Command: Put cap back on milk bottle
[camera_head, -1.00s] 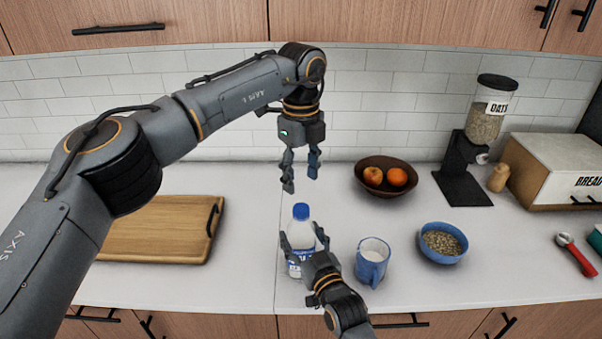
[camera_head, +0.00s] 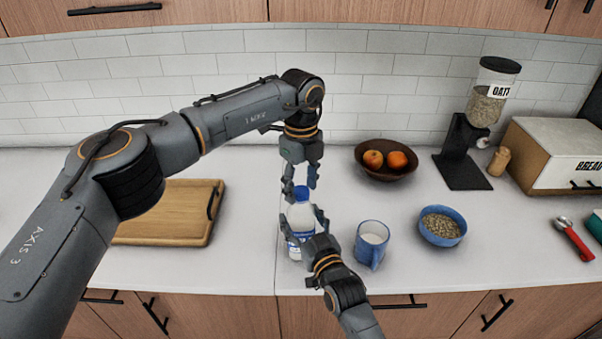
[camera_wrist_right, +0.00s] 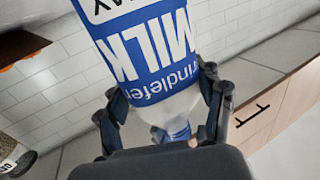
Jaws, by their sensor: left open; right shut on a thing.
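The milk bottle (camera_head: 301,219) stands upright near the counter's front edge. It is white with a blue label that reads MILK in the right wrist view (camera_wrist_right: 150,50). The blue cap (camera_head: 301,193) sits on the bottle's top. My right gripper (camera_head: 304,223) is shut around the bottle's sides. My left gripper (camera_head: 301,187) points straight down from above, open, with its fingers on either side of the cap. I cannot tell whether the fingers touch the cap.
A blue mug (camera_head: 371,243) with white content stands just right of the bottle. A bowl of grain (camera_head: 442,226), a fruit bowl (camera_head: 386,174), an oats dispenser (camera_head: 489,100) and a bread box (camera_head: 556,157) stand farther right. A cutting board (camera_head: 172,213) lies left.

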